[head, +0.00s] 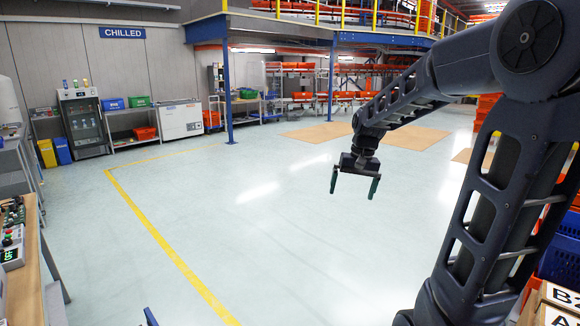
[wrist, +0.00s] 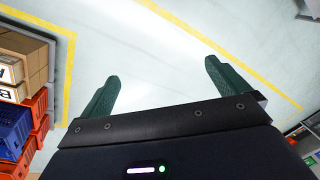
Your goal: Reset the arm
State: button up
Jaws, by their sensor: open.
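My gripper (head: 354,184) hangs at the end of my dark arm, right of centre in the head view, with its fingers pointing down over the open floor. Its two dark green fingers are wide apart with nothing between them. In the wrist view my gripper (wrist: 160,82) is also open and empty, with pale floor and a yellow line beyond the fingers. The arm reaches in from the right edge of the head view, bent at its joints, and touches nothing that I can see.
Orange and blue totes (wrist: 14,128) and cardboard boxes (wrist: 22,52) are stacked at the left of the wrist view. A bench with control boxes (head: 12,248) stands at the left of the head view. A blue post (head: 227,95) stands farther back. The middle floor is clear.

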jog(key=s+d+r+t+h, duration=0.1)
jog(key=s+d, duration=0.3)
jog(key=s, duration=0.4)
jog(key=s+d+r+t, duration=0.1)
jog(key=s+d+t, duration=0.2)
jog(key=s+d, duration=0.2)
jog(key=s, duration=0.3)
jog(key=shift+n+h, duration=0.3)
jog(key=shift+h, duration=0.1)
